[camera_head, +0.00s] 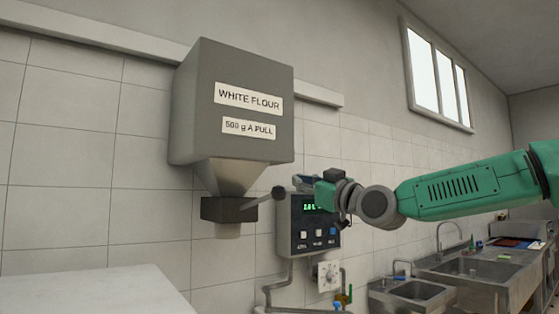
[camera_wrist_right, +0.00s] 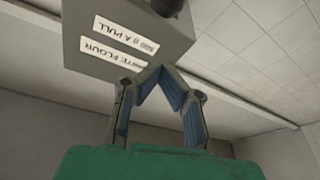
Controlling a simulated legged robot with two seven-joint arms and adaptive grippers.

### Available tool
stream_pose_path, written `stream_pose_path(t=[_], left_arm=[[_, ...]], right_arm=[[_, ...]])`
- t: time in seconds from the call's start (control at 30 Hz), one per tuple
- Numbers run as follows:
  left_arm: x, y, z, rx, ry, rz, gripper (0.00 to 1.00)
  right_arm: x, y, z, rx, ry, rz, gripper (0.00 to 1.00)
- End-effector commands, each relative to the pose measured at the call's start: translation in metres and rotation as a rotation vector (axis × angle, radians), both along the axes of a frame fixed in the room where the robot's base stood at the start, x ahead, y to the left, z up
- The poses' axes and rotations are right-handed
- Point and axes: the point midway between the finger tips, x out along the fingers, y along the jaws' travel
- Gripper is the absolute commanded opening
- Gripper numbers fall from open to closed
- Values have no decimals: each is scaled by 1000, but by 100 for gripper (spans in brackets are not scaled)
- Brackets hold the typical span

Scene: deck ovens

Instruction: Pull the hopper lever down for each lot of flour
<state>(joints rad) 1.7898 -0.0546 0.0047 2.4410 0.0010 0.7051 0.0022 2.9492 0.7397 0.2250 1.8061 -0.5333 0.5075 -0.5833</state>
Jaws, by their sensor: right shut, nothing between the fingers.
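The grey flour hopper (camera_head: 238,110) hangs on the tiled wall, labelled "WHITE FLOUR" and "500 g A PULL". Its dark outlet block (camera_head: 228,209) sits under the funnel. The lever (camera_head: 262,198) sticks out to the right from this block, slightly raised, ending in a round dark knob. My right gripper (camera_head: 302,182) is shut and empty, just right of the knob and apart from it in the picture. In the right wrist view its fingertips (camera_wrist_right: 160,70) meet below the hopper (camera_wrist_right: 90,58), with a dark round end at the top edge. My left gripper is out of view.
A control box (camera_head: 308,228) with a green display and buttons is on the wall behind my right gripper, partly hidden by it. A pale worktop (camera_head: 95,293) is at lower left. Steel sinks (camera_head: 470,268) stand at lower right.

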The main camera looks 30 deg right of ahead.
Motion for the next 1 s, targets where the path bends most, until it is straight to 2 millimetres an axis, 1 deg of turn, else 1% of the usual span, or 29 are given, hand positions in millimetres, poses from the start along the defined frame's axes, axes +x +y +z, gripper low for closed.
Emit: stream_pose_path(t=[0.03,0.13,0.57,0.67,0.77,0.87,1.0], left_arm=[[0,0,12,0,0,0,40],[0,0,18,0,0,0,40],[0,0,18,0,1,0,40],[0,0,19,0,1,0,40],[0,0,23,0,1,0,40],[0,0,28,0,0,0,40],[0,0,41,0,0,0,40]], right_arm=[[-1,-1,11,-15,7,-3,0],[-2,-2,14,-35,16,-8,0],[-2,-3,14,-45,19,-11,0],[1,-3,15,-45,20,-12,0],[11,-1,18,-47,21,-12,0],[27,3,22,-47,21,-12,0],[55,9,31,-47,22,-11,0]])
